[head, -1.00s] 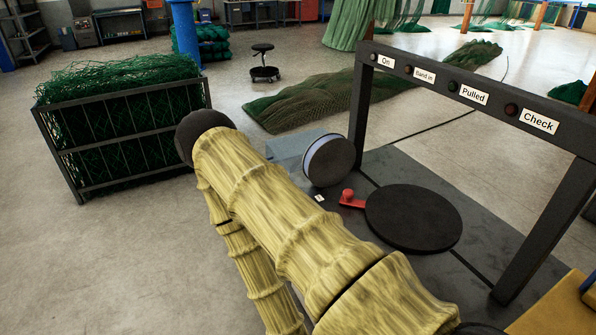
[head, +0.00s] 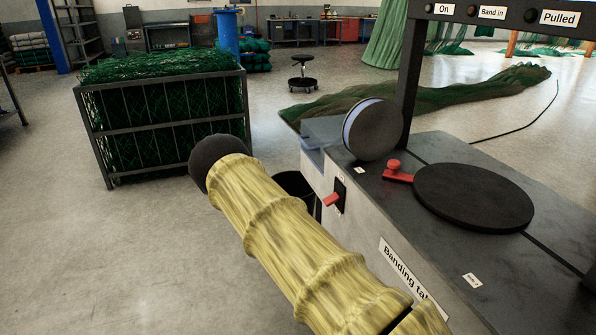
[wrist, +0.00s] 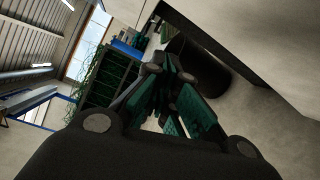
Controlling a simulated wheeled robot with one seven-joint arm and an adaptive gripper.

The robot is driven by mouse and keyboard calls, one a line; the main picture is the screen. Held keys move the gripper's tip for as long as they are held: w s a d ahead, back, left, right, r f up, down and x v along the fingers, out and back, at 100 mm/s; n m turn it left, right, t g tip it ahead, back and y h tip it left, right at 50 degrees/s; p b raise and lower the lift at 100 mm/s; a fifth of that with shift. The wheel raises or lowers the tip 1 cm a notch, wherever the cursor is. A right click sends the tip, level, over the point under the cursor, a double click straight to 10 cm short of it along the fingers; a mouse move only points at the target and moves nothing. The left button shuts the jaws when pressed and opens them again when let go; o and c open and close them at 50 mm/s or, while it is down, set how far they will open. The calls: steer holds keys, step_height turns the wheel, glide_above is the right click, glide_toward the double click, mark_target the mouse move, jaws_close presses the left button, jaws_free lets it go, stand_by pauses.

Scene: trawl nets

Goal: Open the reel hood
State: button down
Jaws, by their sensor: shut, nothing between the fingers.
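The banding table (head: 455,275) stands at the right in the head view. A dark round reel (head: 378,128) with a pale rim stands upright at its far left corner. A pale bluish, see-through cover (head: 321,130), which looks like the reel hood, sits beside the reel on its left; I cannot make out its handle or hinge. My gripper (wrist: 168,75) shows in the wrist view, with teal finger pads close together, shut and empty. It is hidden in the head view, where my yellow-sleeved arm crosses the front of the table. No contact with the hood shows.
A red lever (head: 333,199) is on the table's side, and a red knobbed arm (head: 397,173) lies beside a black turntable (head: 474,197). A black bin (head: 294,184) stands by the table. A net-filled crate (head: 165,130) is at left; the floor between is clear.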

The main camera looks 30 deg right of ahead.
steer(key=w+d+r+n+t+h+b, duration=0.1)
steer(key=w+r+n+t+h+b, duration=0.45)
steer(key=w+r+b, duration=0.5)
steer(key=s+r+b+x, duration=0.2)
steer(key=x, duration=1.2)
steer(key=shift+d+g+h, duration=0.2)
steer(key=shift+g+h, duration=0.25)
steer(key=shift+r, duration=0.2)
